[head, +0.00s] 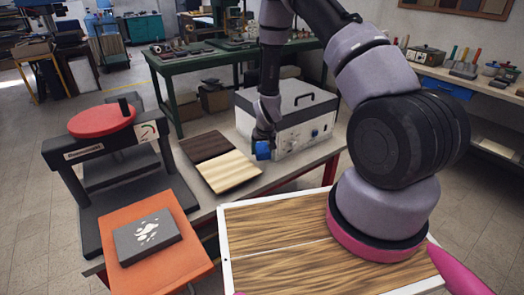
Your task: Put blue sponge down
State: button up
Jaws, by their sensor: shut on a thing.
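My gripper (263,142) is at the end of my arm, in the middle of the head view. It points down and is shut on the blue sponge (263,151). The sponge is a small bright blue block, held at the fingertips. It appears just in front of the white and grey box with a handle, near the right end of the light wood board (228,171). I cannot tell whether the sponge touches a surface. The fingers are small and partly hidden by the sponge and the wrist.
The grey-white box (305,115) stands close behind my gripper. A dark wood board (206,146) lies beside the light one. At left stand a press with a red round top (102,120) and an orange board (155,245) carrying a grey block (147,237).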

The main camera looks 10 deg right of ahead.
jog(key=shift+f, duration=0.3)
jog(key=shift+f, duration=0.15)
jog(key=shift+f, duration=0.45)
